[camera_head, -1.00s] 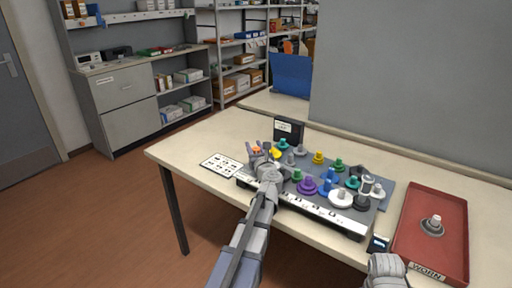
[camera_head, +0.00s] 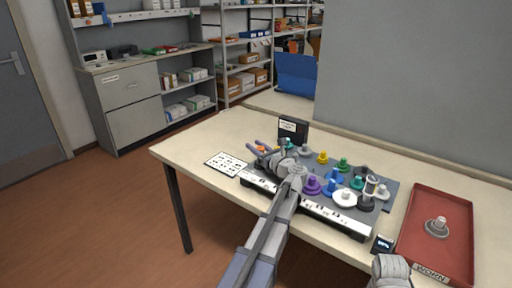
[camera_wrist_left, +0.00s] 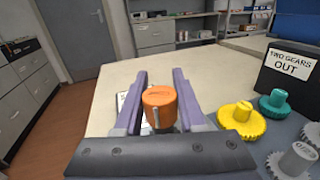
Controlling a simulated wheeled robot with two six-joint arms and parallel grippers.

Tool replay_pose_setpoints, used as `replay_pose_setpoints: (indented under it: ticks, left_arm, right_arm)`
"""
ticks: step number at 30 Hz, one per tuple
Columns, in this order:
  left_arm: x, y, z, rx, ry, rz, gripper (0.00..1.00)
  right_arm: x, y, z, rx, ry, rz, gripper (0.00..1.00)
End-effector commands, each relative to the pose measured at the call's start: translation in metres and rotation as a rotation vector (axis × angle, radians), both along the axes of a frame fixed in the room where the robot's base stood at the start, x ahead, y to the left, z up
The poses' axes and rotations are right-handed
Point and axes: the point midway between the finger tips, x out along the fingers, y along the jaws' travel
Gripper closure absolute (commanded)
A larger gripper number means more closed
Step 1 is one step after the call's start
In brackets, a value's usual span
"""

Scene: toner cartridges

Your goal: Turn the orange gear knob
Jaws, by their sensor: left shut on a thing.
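The orange gear knob (camera_head: 261,149) stands at the far left end of the board of gears. In the left wrist view the orange knob (camera_wrist_left: 160,106) sits upright between the two purple fingers of my left gripper (camera_wrist_left: 162,92). In the head view my left gripper (camera_head: 254,152) reaches over the board's left end, fingers pointing left, shut on the knob. The gripper hides the knob's lower part and nearby gears in the head view. A grey part of my right arm shows at the bottom right; its fingers are out of view.
A yellow gear (camera_wrist_left: 238,120) and a teal gear (camera_wrist_left: 275,102) stand close right of the gripper. Behind them is a dark sign (camera_wrist_left: 290,70) reading "TWO GEARS OUT". A red tray (camera_head: 455,205) marked "WORN" holds a grey gear (camera_head: 437,226). A printed card (camera_head: 226,163) lies left of the board.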

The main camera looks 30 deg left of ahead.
Motion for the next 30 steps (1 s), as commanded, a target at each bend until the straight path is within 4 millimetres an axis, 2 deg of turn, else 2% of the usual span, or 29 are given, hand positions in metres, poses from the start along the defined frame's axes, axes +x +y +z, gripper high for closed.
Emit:
replay_pose_setpoints:
  ticks: [6, 7, 15, 23, 30]
  left_arm:
    - [0.0, 0.0, 0.0, 0.0, 0.0, -0.001, 1.0]
    - [0.0, 0.0, 0.0, 0.0, 0.0, -0.001, 0.6]
    - [0.0, 0.0, 0.0, 0.0, 0.0, -0.001, 0.31]
    - [-0.001, -0.002, 0.0, 0.0, 0.0, -0.002, 0.31]
    - [-0.014, -0.033, 0.0, 0.0, 0.0, -0.005, 0.31]
  right_arm:
    - [0.0, 0.0, 0.0, 0.0, 0.0, 0.0, 0.5]
    - [0.0, 0.0, 0.0, 0.0, 0.0, 0.0, 0.5]
    - [0.0, 0.0, 0.0, 0.0, 0.0, 0.0, 0.5]
    - [0.0, 0.0, 0.0, 0.0, 0.0, 0.0, 0.5]
    - [0.0, 0.0, 0.0, 0.0, 0.0, 0.0, 0.5]
